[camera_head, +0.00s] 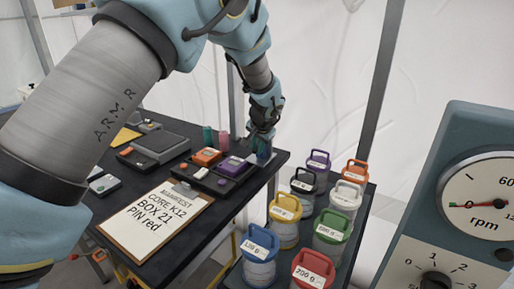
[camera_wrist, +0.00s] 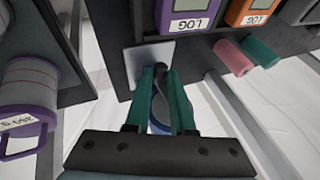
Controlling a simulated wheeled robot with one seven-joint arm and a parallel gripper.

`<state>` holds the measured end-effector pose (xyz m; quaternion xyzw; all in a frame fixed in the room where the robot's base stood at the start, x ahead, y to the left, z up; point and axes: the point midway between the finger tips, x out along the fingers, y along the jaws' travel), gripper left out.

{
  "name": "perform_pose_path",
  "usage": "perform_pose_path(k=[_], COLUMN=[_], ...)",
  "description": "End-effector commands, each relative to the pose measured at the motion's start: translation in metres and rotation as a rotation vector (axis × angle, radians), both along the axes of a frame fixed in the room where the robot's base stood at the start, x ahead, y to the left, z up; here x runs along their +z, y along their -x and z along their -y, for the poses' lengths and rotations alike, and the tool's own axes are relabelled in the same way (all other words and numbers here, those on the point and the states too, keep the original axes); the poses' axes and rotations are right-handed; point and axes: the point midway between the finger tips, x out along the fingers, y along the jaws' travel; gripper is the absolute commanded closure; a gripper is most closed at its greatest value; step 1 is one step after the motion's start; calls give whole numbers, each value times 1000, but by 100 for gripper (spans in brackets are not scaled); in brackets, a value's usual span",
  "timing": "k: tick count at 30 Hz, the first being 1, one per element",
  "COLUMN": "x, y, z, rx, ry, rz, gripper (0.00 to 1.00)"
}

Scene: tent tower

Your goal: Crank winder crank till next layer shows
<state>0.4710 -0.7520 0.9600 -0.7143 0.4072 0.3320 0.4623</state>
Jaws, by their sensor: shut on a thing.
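My gripper (camera_head: 264,150) is at the far right edge of the dark table. In the wrist view its two green fingers (camera_wrist: 161,78) are closed around a small dark piece, which appears to be the winder crank (camera_wrist: 160,68). This piece stands in front of a pale grey plate (camera_wrist: 139,58) on the table's edge. A blue rounded part (camera_wrist: 158,118) shows between the fingers, and I cannot tell what it belongs to. My fingers hide most of the crank. No layer on the winder can be made out.
A purple LOG box (camera_head: 231,166) and an orange LOG box (camera_head: 207,156) sit near my gripper, with pink (camera_head: 223,141) and teal (camera_head: 208,136) rolls behind. Lidded jars, including a purple one (camera_head: 318,160), crowd the lower shelf. A manifest clipboard (camera_head: 155,216) lies in front. An rpm gauge (camera_head: 488,205) stands right.

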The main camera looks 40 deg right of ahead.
Motion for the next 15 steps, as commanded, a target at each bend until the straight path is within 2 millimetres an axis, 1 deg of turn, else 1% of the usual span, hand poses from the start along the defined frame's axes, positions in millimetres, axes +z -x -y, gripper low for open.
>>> perform_pose_path(k=[8, 15], x=[-9, -12], y=[0, -2], z=[1, 1], rx=[-3, -2], ry=[-21, -55], rz=[91, 227], gripper=[100, 100])
